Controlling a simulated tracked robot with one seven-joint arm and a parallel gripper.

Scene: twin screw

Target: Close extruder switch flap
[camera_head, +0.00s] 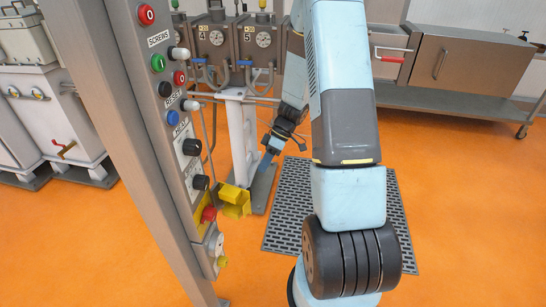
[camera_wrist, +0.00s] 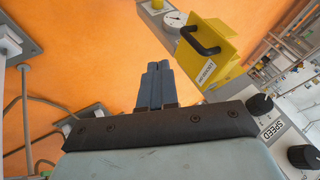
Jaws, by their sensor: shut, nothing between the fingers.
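In the wrist view my gripper's blue fingers (camera_wrist: 156,67) are together and empty.
The panel carries several knobs and buttons, with a red button (camera_head: 209,214) on a yellow plate low down. A SPEED knob (camera_wrist: 260,104) is near the gripper's right side in the wrist view. A grey floor grate (camera_head: 290,205) lies behind my arm. Orange floor is open around it.

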